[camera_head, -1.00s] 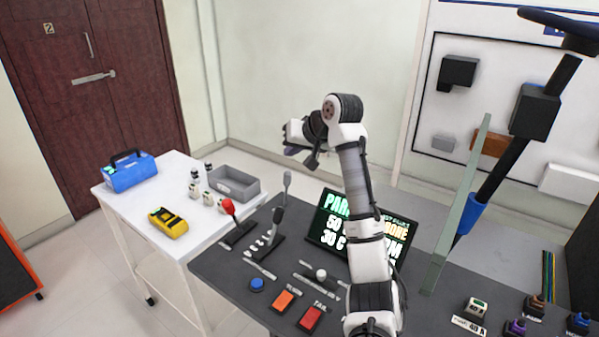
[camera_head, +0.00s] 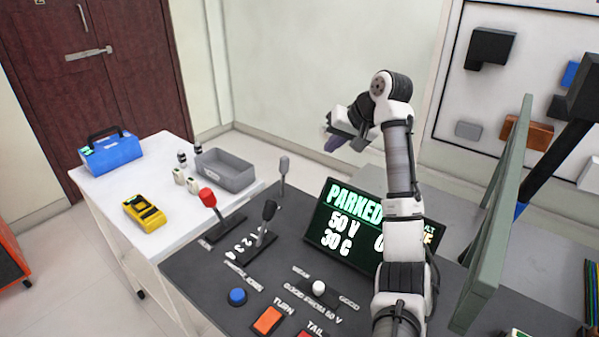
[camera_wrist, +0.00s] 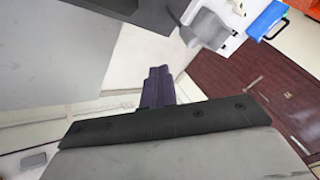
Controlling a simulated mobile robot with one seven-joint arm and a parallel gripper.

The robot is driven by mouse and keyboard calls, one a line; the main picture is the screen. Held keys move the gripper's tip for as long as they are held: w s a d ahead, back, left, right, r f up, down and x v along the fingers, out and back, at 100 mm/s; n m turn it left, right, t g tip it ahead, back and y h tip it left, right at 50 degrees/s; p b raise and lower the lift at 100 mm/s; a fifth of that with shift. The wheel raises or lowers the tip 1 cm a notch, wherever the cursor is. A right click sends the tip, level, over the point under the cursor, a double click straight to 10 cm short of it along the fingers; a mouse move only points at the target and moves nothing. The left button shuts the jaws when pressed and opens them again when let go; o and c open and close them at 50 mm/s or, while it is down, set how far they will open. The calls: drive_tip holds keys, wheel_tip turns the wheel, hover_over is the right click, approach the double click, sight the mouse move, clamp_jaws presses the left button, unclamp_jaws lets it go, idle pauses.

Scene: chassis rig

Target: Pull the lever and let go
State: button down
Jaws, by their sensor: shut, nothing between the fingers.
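Several levers stand on the dark grey console (camera_head: 200,278). A red-knobbed lever (camera_head: 207,198) is at its left edge, tilted to the left. I cannot tell which one the task means. My gripper (camera_head: 333,143) is raised above and behind the console, right of the grey lever and apart from every lever. Its dark purple fingers (camera_wrist: 158,86) are shut and empty in the wrist view.
A screen reading "PARKED" (camera_head: 345,225) stands behind my forearm's left side. A green-grey upright panel (camera_head: 495,220) rises to the right. A white table (camera_head: 105,195) on the left holds a blue case (camera_head: 110,155), a grey bin (camera_head: 225,170) and a yellow meter (camera_head: 145,213).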

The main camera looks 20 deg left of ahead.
drive_tip(key=shift+f, duration=0.15)
drive_tip(key=p, duration=0.4)
approach(284, 177)
drive_tip(key=w+a+f, duration=0.1)
drive_tip(key=w+f, duration=0.2)
drive_tip(key=shift+w+a, duration=0.15)
drive_tip(key=shift+a, duration=0.2)
drive_tip(key=shift+w+b, duration=0.1)
drive_tip(key=shift+b, duration=0.25)
